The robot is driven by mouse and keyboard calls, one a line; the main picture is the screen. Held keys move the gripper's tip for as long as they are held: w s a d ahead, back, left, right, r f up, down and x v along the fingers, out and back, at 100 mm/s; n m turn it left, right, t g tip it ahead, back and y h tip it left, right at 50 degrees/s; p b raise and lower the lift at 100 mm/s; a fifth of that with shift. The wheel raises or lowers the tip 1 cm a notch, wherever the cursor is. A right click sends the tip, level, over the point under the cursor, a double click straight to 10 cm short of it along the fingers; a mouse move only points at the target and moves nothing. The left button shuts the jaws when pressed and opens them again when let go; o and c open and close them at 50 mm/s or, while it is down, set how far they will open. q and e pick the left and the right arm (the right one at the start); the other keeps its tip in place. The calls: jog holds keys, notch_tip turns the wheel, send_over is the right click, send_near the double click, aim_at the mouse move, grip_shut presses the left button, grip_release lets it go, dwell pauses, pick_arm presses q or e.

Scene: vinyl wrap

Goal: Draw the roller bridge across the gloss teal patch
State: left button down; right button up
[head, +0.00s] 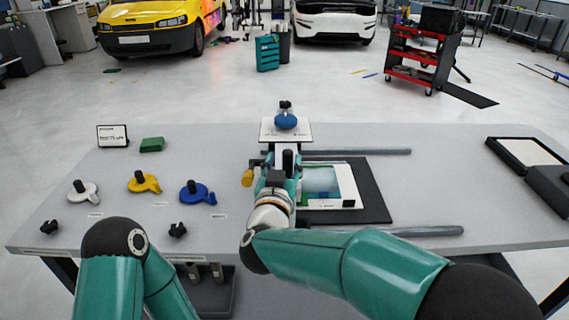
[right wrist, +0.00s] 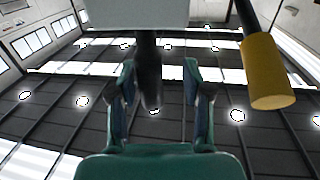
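The gloss teal patch (head: 322,181) lies on a white-bordered panel on a black mat (head: 374,190). The roller bridge shows as a white end plate (head: 269,130) with a blue knob (head: 286,122), at the left end of the rails, left of the patch. My arm hides much of the bridge. A yellow roller (head: 248,178) sticks out on its left and shows in the right wrist view (right wrist: 268,78). My right gripper (right wrist: 160,85) is open, its fingers on either side of a dark upright post (right wrist: 147,65), with a gap visible. My left gripper is out of view.
Two grey rails (head: 350,152) (head: 430,231) run behind and in front of the mat. White, yellow (head: 143,182) and blue (head: 196,192) knobbed tools and black knobs stand at the left. A green block (head: 152,145) lies behind them. A black tray (head: 525,152) is far right.

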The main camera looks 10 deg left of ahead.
jog(key=shift+d+r, duration=0.1)
jog(key=shift+d, duration=0.1)
notch_tip(320, 180, up, 10)
jog(key=shift+f, duration=0.1)
dwell(0.4)
